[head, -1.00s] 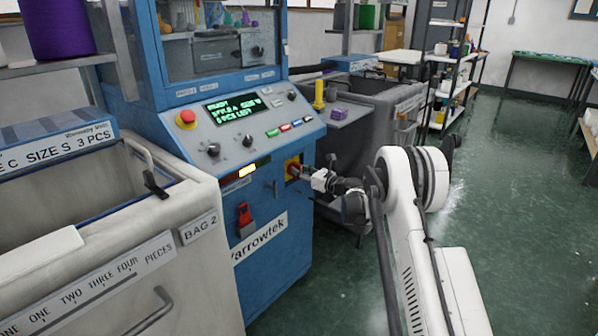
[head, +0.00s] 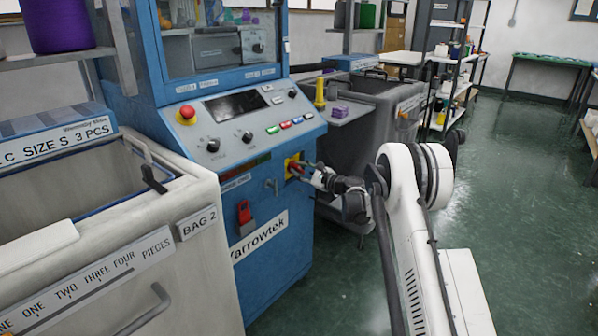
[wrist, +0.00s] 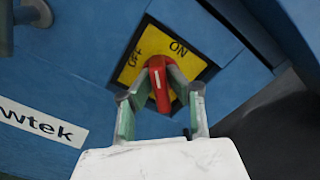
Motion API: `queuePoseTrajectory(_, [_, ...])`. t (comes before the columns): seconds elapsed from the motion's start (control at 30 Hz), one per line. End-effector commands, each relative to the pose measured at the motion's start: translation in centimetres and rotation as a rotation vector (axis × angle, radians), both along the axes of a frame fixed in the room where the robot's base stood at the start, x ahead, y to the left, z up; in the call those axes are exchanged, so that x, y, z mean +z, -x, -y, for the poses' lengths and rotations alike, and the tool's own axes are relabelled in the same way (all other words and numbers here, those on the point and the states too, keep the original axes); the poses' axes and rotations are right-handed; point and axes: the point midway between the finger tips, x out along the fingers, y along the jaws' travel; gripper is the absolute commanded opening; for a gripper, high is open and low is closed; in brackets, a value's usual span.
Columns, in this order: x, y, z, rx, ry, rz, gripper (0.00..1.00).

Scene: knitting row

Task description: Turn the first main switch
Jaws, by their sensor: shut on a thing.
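The main switch is a red handle (wrist: 158,82) on a yellow plate (wrist: 190,65) marked OFF and ON, set in the blue machine's front. In the wrist view the handle's upper end lies between the two words. My gripper (wrist: 160,92) is shut on the handle, one finger on each side. In the head view my gripper (head: 306,176) reaches in from the right to the yellow plate (head: 292,165) and partly hides the switch. The machine's display (head: 235,105) is dark.
A red emergency button (head: 186,113) and knobs sit on the panel above. A red lever-like part (head: 243,211) is lower on the front. A cream bin (head: 195,255) labelled BAG 2 stands left, a grey bin (head: 385,105) behind right. The green floor at right is open.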

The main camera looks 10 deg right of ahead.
Motion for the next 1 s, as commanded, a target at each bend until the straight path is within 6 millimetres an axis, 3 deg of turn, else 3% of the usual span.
queuePoseTrajectory(0.6, [-0.40, 0.11, -0.15, 0.000, 0.437, 0.356, 0.00])
queuePoseTrajectory(1.0, [-0.50, 0.12, -0.15, 0.000, 0.608, 0.496, 0.00])
